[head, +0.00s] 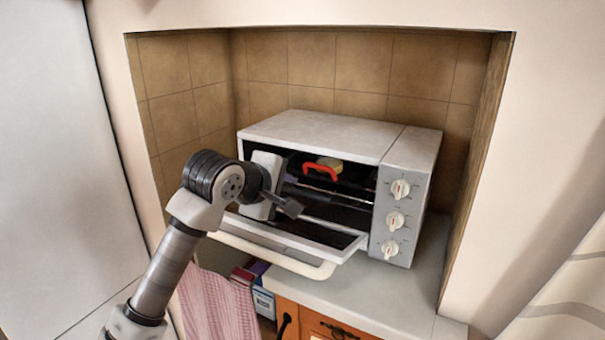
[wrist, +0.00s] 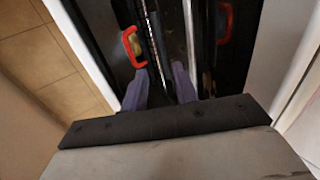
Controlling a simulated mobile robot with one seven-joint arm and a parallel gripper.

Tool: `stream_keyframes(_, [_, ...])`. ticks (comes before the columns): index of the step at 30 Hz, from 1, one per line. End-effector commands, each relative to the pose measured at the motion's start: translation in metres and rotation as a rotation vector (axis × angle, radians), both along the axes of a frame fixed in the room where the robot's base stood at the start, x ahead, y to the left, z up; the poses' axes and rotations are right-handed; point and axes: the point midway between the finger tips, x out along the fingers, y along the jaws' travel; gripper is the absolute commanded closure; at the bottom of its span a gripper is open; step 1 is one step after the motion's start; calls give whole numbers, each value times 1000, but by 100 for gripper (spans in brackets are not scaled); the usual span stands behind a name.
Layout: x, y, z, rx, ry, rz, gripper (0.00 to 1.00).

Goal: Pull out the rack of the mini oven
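The white mini oven (head: 335,135) stands in a tiled alcove with its door (head: 300,248) folded down. Its rack shows as metal bars (head: 345,197) across the dark cavity, and as long bars in the wrist view (wrist: 154,45). A red handle (head: 321,170) with something yellowish beside it sits inside; it also shows in the wrist view (wrist: 132,46). My gripper (head: 293,207) is at the oven's opening, above the folded door. In the wrist view its two fingers (wrist: 161,84) are apart and point toward the bars. I cannot tell whether they touch the rack.
Several knobs (head: 396,220) line the oven's right panel. The counter (head: 385,293) is clear in front of that panel. A pink cloth (head: 217,305) hangs below the counter, beside orange drawers (head: 308,322). The alcove walls close in on both sides.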

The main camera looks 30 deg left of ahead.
Motion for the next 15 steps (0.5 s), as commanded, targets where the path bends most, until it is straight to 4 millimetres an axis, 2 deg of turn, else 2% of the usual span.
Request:
stream_keyframes(5, [4,3,-5,10,17,5,71])
stream_keyframes(15, [31,3,-20,6,13,3,71])
